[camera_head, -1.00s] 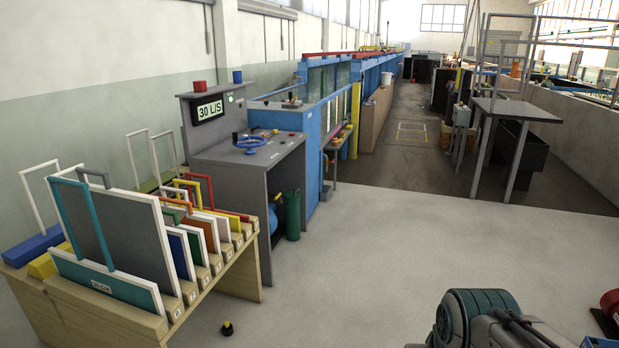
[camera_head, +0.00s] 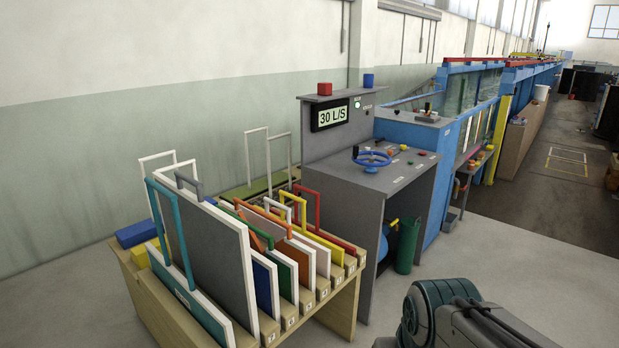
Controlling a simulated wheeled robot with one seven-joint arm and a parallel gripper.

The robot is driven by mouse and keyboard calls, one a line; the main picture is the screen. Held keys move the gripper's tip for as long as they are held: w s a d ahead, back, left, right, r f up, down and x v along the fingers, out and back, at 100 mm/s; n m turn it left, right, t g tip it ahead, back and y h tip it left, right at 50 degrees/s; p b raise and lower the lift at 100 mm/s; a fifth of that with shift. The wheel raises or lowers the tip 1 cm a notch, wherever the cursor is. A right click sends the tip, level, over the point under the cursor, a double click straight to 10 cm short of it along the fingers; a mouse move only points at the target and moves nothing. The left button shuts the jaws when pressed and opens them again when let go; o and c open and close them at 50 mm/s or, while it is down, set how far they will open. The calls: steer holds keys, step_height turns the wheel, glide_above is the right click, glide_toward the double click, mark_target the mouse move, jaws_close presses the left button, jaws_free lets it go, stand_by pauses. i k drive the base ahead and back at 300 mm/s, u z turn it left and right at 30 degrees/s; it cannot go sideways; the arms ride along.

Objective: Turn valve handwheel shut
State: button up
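The blue valve handwheel (camera_head: 372,159) lies on the sloped top of the grey control console (camera_head: 340,200), right of centre in the head view. A display (camera_head: 330,115) on the console's upright panel reads 30 L/S, with a small green light (camera_head: 357,105) beside it. A part of my arm, dark green and grey, shows at the bottom right, well apart from the console. My gripper is not in the picture.
A wooden rack (camera_head: 345,312) of framed panels stands in front of and left of the console. A green cylinder (camera_head: 407,246) stands under the console's right side. The blue glass flume (camera_head: 472,84) runs back behind it. The floor at right is clear.

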mark_target(356, 153)
steer(key=z, duration=0.3)
steer(key=i, duration=1.65)
steer(key=z, duration=0.45)
steer(key=i, duration=1.5)
steer(key=z, duration=0.15)
